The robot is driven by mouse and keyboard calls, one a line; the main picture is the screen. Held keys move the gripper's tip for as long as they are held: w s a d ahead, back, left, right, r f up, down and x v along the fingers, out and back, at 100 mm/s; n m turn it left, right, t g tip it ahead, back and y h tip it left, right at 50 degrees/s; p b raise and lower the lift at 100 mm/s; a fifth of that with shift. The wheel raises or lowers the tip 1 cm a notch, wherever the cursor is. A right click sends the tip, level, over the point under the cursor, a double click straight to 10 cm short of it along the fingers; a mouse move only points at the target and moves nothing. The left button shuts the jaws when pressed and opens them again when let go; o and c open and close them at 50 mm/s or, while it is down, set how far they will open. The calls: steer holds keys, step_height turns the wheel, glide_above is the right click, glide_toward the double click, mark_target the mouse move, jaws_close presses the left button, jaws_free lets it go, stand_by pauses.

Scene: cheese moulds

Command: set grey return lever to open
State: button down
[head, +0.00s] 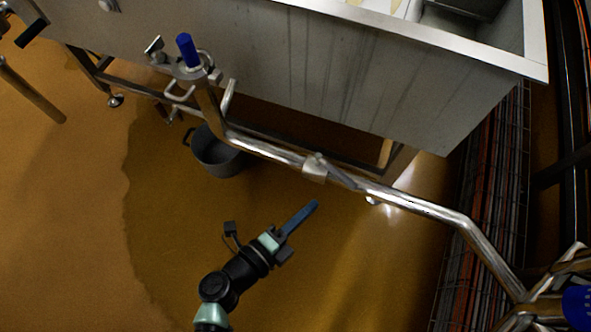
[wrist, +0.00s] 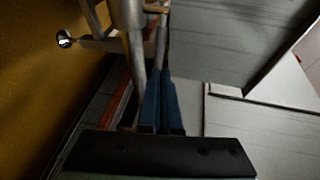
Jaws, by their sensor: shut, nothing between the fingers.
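The grey return lever (head: 343,178) sits on a valve body (head: 315,167) on the steel pipe (head: 262,149) below the tank. In the head view it runs close along the pipe, slanting down to the right. My gripper (head: 314,204) has long blue fingers, shut and empty, pointing up and right. In the picture its tips are just below and left of the lever's free end; I cannot tell the gap in depth. In the wrist view the shut fingers (wrist: 161,82) point at a thin grey bar that looks like the lever (wrist: 161,45), beside the pipe (wrist: 137,62).
A steel tank (head: 330,75) stands above the pipe. A blue-handled valve (head: 187,50) rises at the pipe's left end. A grey bucket (head: 218,155) stands on the floor under it. Cable trays (head: 490,180) run at the right. The brown floor is open at the left.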

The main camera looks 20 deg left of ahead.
mark_target(341, 180)
steer(key=b+x, duration=0.2)
steer(key=x, duration=0.6)
steer(key=shift+w, duration=0.15)
